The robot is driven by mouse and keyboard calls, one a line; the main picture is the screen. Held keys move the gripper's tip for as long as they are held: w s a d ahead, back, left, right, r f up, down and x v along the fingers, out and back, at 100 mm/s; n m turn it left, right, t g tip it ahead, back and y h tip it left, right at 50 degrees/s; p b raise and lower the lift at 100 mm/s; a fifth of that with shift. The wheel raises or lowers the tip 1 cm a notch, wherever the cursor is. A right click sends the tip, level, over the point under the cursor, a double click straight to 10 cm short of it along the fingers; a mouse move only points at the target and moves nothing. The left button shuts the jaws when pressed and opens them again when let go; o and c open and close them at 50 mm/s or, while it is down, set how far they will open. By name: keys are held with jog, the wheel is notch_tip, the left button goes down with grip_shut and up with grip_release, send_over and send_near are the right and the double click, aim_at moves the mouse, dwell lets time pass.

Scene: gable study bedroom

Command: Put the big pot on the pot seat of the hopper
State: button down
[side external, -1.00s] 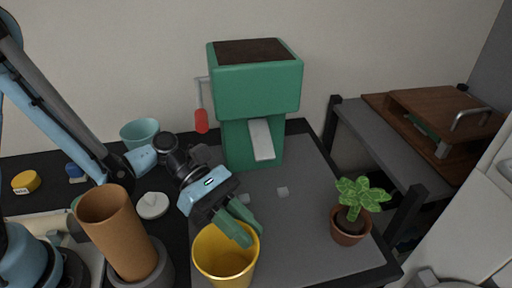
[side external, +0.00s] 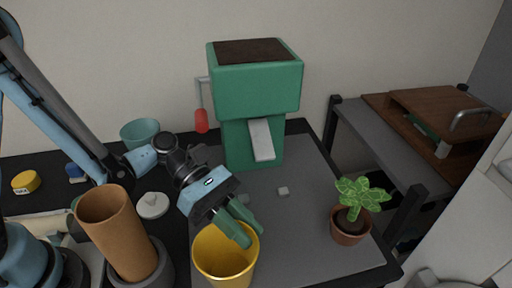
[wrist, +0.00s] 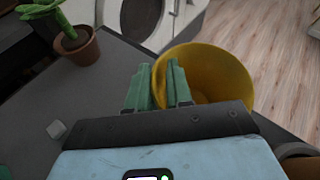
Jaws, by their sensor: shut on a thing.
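The big pot is yellow and upright (side external: 222,262) at the front of the grey table, its base cut off by the picture's lower edge. My gripper (side external: 249,236) is shut on its rim. In the wrist view, the green fingers (wrist: 158,78) straddle the yellow pot's wall (wrist: 215,68), one outside and one inside. The pot looks empty. The green hopper (side external: 254,92) stands at the back, with a dark brown top, a pale chute (side external: 261,139) and a red-handled crank (side external: 201,120). I cannot clearly make out its pot seat below the chute.
A potted plant (side external: 350,226) stands at the right front. A small pale cube (side external: 283,191) lies between it and the hopper. A tall brown cylinder (side external: 117,235), a white lid-like disc (side external: 152,205) and a teal bowl (side external: 139,132) are at left. The table's middle is mostly clear.

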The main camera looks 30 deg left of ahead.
jog(key=shift+f, duration=0.1)
jog(key=shift+w+a, duration=0.15)
jog(key=shift+a, duration=0.35)
jog(key=a+f+v, duration=0.1)
jog(key=f+v, duration=0.2)
jog(key=v, duration=1.4)
